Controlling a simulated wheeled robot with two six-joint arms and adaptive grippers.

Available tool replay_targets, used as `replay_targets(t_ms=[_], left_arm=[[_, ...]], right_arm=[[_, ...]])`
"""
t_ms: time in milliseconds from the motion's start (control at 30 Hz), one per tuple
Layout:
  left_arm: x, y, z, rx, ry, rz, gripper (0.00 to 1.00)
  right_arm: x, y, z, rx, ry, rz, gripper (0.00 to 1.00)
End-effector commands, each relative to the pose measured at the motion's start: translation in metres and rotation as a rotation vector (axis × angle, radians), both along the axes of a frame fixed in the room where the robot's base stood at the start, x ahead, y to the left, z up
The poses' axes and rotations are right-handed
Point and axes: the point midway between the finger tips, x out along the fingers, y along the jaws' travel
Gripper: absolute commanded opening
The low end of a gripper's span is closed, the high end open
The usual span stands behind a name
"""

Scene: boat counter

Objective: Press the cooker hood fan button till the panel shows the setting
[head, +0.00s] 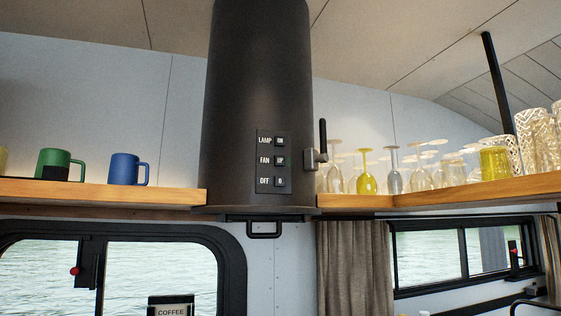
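The cooker hood (257,90) is a dark cylinder in the middle of the head view. Its control panel (273,162) faces me low on its front, with three labelled rows, LAMP, FAN and OFF. The fan button (280,161) is the middle one, right of the word FAN. The lamp button (280,142) is above it and the off button (280,181) below. The marks on the buttons are too small to read surely. Neither of my grippers shows in the head view.
A wooden shelf (100,194) left of the hood holds a green mug (62,160) and a blue mug (124,169). The right shelf (440,198) holds several glasses. A dark lever (323,138) sticks up at the hood's right side. A black handle (264,232) hangs under the hood.

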Motion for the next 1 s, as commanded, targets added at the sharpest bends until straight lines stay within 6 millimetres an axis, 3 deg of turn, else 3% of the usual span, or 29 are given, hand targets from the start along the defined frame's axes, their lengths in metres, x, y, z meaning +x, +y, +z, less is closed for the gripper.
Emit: replay_targets(t_ms=[133, 300, 400, 1000], left_arm=[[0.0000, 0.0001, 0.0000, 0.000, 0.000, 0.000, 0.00], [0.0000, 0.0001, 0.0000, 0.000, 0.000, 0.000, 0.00], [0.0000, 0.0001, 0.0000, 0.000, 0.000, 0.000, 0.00], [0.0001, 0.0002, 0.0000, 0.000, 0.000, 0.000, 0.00]], right_arm=[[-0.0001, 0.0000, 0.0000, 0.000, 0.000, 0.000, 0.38], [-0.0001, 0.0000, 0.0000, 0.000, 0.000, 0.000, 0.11], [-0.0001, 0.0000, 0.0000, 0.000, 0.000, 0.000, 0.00], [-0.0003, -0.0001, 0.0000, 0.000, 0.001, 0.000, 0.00]])
